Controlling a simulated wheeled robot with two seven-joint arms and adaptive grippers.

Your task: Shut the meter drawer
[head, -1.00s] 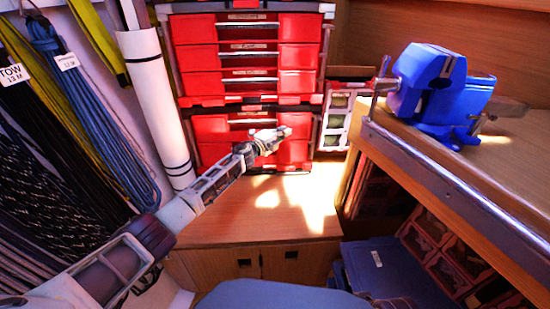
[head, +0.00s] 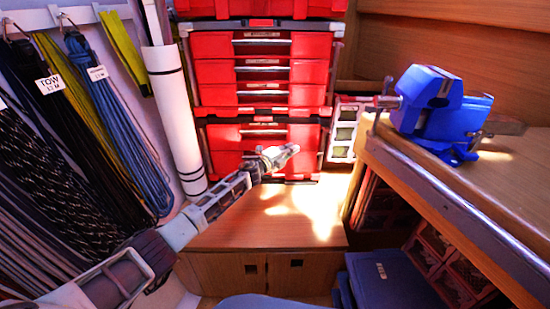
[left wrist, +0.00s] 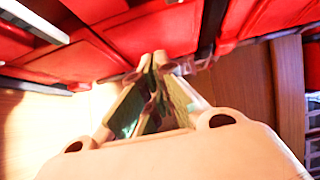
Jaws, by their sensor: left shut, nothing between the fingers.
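A stack of red drawers (head: 265,72) with grey handles stands at the back of the wooden bench top. Their labels are too small to read, so I cannot tell which is the meter drawer or how far any stands out. My left gripper (head: 289,153) is shut and empty, in front of the lowest red drawer (head: 226,137). In the left wrist view its closed fingers (left wrist: 158,62) point at red drawer fronts (left wrist: 110,25), close to their lower edge. Whether they touch is not clear. My right gripper is not in view.
A blue vise (head: 432,105) sits on the wooden bench (head: 515,190) at the right. Coiled ropes (head: 115,120) and a white roll (head: 176,110) are at the left. The sunlit bench top (head: 270,225) below my gripper is clear. Blue cases (head: 390,280) lie lower right.

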